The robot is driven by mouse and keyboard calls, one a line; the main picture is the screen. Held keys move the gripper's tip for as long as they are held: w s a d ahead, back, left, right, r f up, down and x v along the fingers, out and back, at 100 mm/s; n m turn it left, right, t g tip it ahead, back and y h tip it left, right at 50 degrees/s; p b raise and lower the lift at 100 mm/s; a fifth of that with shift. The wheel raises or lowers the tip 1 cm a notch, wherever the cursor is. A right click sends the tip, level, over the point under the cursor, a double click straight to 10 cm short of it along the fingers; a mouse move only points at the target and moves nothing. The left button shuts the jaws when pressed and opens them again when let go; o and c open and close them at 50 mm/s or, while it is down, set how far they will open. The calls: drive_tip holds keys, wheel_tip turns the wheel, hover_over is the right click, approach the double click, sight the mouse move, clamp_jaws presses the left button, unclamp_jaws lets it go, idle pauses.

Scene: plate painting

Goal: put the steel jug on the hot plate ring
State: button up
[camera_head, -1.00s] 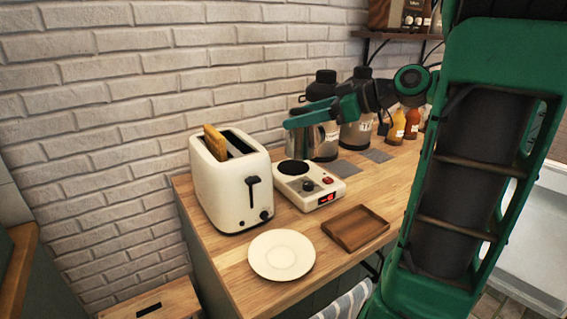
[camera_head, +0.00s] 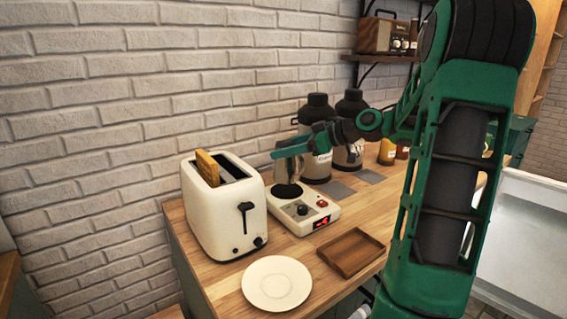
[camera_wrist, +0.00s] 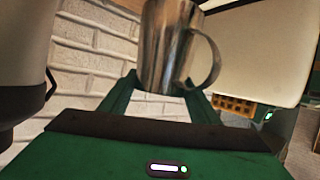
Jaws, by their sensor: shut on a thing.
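The steel jug (camera_head: 288,169) is held by my gripper (camera_head: 284,149), which is shut on it near its top. In the wrist view the shiny jug (camera_wrist: 165,50) sits between the two green fingers of my gripper (camera_wrist: 160,90), its handle to the right. In the head view the jug is upright over the dark round ring (camera_head: 287,191) of the white hot plate (camera_head: 318,212). The ring's front part shows below the jug. I cannot tell whether the jug's base touches the ring or hovers just above it.
A white toaster (camera_head: 222,222) with bread stands close to the hot plate's left. A white plate (camera_head: 277,285) and a wooden tray (camera_head: 351,252) lie in front. Large dark-topped flasks (camera_head: 316,142) stand behind. Grey mats (camera_head: 336,190) lie at the right.

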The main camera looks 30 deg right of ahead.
sight(286, 160)
drive_tip(key=shift+f, duration=2)
drive_tip(key=o, duration=1.7)
drive_tip(key=v, duration=1.2)
drive_tip(key=shift+d, duration=0.1)
